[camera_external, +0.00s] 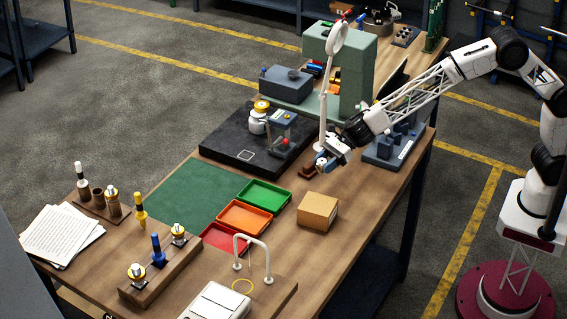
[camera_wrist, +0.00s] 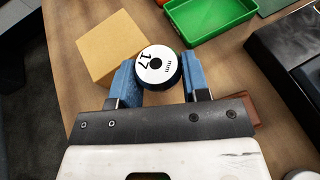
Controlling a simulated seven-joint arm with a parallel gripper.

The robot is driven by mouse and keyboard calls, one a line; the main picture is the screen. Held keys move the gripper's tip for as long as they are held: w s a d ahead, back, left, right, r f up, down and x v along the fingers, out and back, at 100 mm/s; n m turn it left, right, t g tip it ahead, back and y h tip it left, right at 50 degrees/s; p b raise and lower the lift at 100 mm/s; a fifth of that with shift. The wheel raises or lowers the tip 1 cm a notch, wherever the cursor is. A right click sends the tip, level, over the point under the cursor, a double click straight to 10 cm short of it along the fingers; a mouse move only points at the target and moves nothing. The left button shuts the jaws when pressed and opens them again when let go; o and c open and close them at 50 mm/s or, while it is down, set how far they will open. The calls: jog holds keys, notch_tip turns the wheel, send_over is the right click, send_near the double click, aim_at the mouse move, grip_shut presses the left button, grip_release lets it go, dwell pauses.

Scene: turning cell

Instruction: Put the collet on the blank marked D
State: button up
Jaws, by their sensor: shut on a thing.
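My gripper (camera_external: 326,161) is above the wooden bench, near the base of the white lamp. In the wrist view its blue fingers (camera_wrist: 159,82) are shut on a round piece with a white face marked "17 mm" and a dark side, which I take for the collet (camera_wrist: 158,63). I cannot make out a letter D anywhere. A wooden block (camera_external: 160,272) at the front left holds several upright pieces, one of them with a blue handle (camera_external: 157,249).
A cardboard box (camera_external: 317,212) stands close in front of my gripper. Green (camera_external: 264,194), orange (camera_external: 244,217) and red (camera_external: 224,238) trays lie left of it. A dark plate (camera_external: 225,150) carries a gauge stand. The lamp post (camera_external: 323,115) rises beside my gripper. The green mat (camera_external: 185,200) is clear.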

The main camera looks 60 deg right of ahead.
send_over(323, 193)
jog(key=shift+w+f, duration=0.1)
jog(key=shift+f, duration=3)
jog(key=shift+f, duration=1.85)
jog(key=shift+f, duration=0.15)
jog(key=o, duration=1)
